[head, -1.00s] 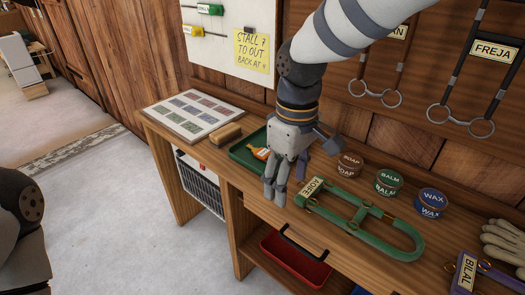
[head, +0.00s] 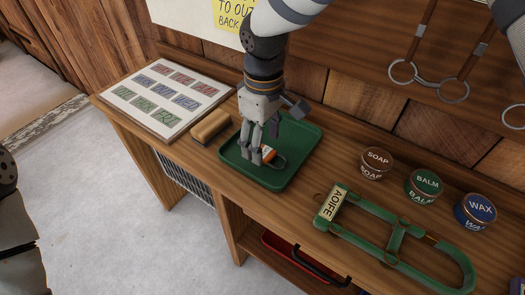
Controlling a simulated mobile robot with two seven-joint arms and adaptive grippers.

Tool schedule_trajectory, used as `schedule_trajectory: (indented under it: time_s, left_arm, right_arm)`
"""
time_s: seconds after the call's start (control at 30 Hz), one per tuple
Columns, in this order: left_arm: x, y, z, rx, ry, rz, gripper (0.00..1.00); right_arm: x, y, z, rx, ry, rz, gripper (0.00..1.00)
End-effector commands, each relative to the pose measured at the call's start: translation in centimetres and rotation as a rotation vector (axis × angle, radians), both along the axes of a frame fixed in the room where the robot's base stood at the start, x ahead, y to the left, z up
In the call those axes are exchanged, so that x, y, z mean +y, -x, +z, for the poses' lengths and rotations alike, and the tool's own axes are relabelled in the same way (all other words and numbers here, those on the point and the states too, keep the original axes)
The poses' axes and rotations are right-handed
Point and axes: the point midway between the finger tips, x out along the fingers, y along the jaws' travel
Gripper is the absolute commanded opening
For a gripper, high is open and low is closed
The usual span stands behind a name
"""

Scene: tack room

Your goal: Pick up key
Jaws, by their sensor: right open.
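The key (head: 269,153) lies in the green tray (head: 285,170) on the bench. Its orange and white tag shows beside my fingers, with a dark ring or loop to its right. My right gripper (head: 256,152) points down over the tray, open, with its fingertips close to the tag. The fingers hide part of the key, and I cannot tell whether they touch it. Only part of my left arm shows at the left edge; its gripper is out of view.
A wooden brush (head: 211,126) sits left of the tray, beside a chart board (head: 167,96). A green halter (head: 395,240) tagged AOIFE lies to the right. Soap (head: 376,163), balm (head: 424,186) and wax (head: 475,210) tins stand behind it. Bits hang on the wall.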

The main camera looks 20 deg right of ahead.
Motion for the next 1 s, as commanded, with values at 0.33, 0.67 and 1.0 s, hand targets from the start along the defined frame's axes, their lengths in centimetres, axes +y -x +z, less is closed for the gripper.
schedule_trajectory:
  time_s: [0.33, 0.67, 1.0]
  left_arm:
    - [0.0, 0.2, -0.3, 0.008, 0.000, -0.001, 0.17]
    - [0.0, 0.2, -0.3, 0.008, 0.000, -0.001, 0.17]
    - [0.0, 0.1, -0.1, 0.002, 0.000, -0.001, 0.17]
  right_arm:
    - [0.0, 0.0, -2.3, -0.001, 0.001, 0.000, 0.57]
    - [0.0, 0.0, -2.3, 0.000, 0.000, 0.000, 0.07]
    - [0.0, -0.1, -1.2, -0.004, 0.000, -0.001, 0.07]
